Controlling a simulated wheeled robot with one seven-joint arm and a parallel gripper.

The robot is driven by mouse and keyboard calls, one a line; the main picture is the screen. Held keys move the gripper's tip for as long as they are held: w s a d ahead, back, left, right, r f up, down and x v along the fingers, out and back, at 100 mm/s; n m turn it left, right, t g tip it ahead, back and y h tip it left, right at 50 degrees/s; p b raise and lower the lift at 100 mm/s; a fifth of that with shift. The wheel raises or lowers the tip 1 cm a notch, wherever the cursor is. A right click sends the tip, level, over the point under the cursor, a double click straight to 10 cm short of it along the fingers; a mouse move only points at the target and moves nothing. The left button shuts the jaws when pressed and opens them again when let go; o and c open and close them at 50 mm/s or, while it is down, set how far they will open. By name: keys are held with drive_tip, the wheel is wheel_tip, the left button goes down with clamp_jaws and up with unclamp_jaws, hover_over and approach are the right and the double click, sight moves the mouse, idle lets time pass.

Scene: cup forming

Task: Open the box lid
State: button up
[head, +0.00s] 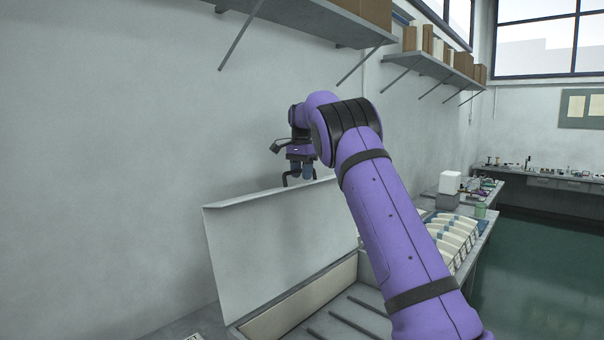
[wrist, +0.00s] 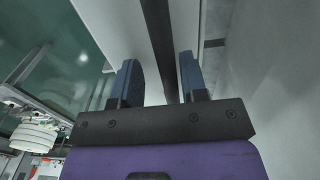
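The box (head: 300,305) stands on the bench at the lower middle of the head view, with dark strips across its floor. Its pale grey lid (head: 265,240) stands raised, close to upright, along the wall side. A dark handle (head: 285,180) shows at the lid's top edge. My gripper (head: 301,174) is at that edge, by the handle. In the wrist view my gripper (wrist: 160,68) has its blue fingers apart, with a dark bar (wrist: 160,35), apparently the handle, running between them. Gaps show beside the bar. My arm hides the box's right part.
The wall is close behind the lid. Shelves (head: 310,20) with cartons (head: 425,38) hang above. White curved parts (head: 450,235) stand on the bench to the right, with a white-topped container (head: 449,183) beyond. Open green floor (head: 540,260) lies at the right.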

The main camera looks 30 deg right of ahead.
drive_tip(key=shift+r, duration=0.15)
wheel_tip(320, 180, up, 9)
drive_tip(key=shift+w+r, duration=0.1)
drive_tip(key=shift+r, duration=0.65)
idle(0.6)
drive_tip(key=s+a+r+n+t, duration=0.2)
drive_tip(key=s+a+r+n, duration=0.15)
drive_tip(key=s+r, duration=0.55)
drive_tip(key=s+a+f+n+t, duration=0.15)
drive_tip(key=s+a+n, duration=0.4)
drive_tip(key=s, duration=0.95)
drive_tip(key=s+a+f+n+t, duration=0.1)
drive_tip(key=s+a+f+n, duration=0.2)
drive_tip(key=s+f, duration=0.7)
drive_tip(key=s+a+f+n+t, duration=0.1)
drive_tip(key=s+a+f, duration=0.6)
drive_tip(key=s, duration=1)
wheel_tip(320, 180, down, 3)
drive_tip(key=shift+s+a+f+n, duration=0.15)
drive_tip(key=shift+s+a+n, duration=0.2)
drive_tip(key=shift+n, duration=0.55)
